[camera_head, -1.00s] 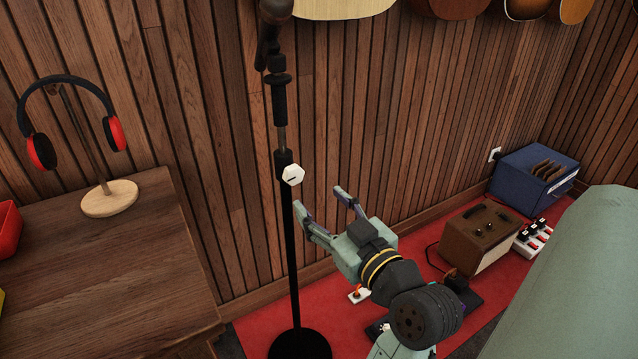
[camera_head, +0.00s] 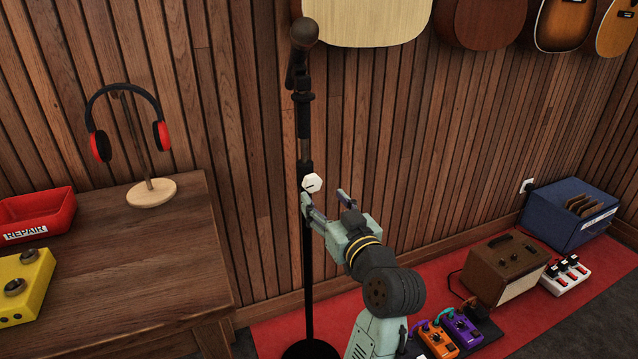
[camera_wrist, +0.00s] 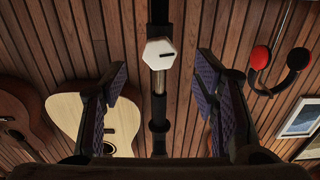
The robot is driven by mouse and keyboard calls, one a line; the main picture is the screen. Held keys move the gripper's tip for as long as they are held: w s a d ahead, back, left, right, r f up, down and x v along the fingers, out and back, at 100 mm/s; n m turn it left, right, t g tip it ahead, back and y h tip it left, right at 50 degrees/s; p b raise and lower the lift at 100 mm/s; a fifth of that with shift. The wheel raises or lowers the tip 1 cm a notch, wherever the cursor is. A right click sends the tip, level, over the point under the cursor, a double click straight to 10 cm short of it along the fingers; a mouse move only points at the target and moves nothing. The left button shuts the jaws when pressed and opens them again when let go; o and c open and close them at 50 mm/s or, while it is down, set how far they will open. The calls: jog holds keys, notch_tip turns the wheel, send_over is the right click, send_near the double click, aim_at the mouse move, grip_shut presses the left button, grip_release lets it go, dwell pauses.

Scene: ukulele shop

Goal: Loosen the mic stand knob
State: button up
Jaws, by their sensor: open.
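The mic stand (camera_head: 308,255) is a black upright pole with a round base and a microphone (camera_head: 304,33) at its top. Its knob (camera_head: 312,183) is a white hexagon with a dark line, on the clutch at mid-height. My gripper (camera_head: 325,198) is open, with its fingertips close to the knob and just below it in the head view. In the wrist view the knob (camera_wrist: 159,54) lies between and beyond the two spread fingers (camera_wrist: 160,75), touching neither. The dark line on the knob looks roughly level there. Part of the pole is hidden behind a finger in the head view.
A wooden table (camera_head: 130,265) at the left bears headphones (camera_head: 130,125) on a stand, a red REPAIR tray (camera_head: 37,217) and a yellow pedal (camera_head: 22,285). Guitars (camera_head: 365,20) hang on the wall behind. An amplifier (camera_head: 505,268), pedals (camera_head: 450,333) and a blue crate (camera_head: 568,213) stand at the right.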

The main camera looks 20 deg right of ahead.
aim_at(314, 186)
jog(key=w+p, duration=0.1)
jog(key=w, duration=0.6)
jog(key=shift+w+a, duration=0.1)
jog(key=shift+w, duration=0.25)
jog(key=shift+c, duration=0.2)
jog(key=c, duration=1.1)
jog(key=shift+f+n+b, duration=0.15)
jog(key=shift+n+b, duration=0.45)
jog(key=shift+b, duration=0.1)
jog(key=shift+c, duration=0.2)
jog(key=o, duration=1.2)
jog(key=shift+s, duration=0.1)
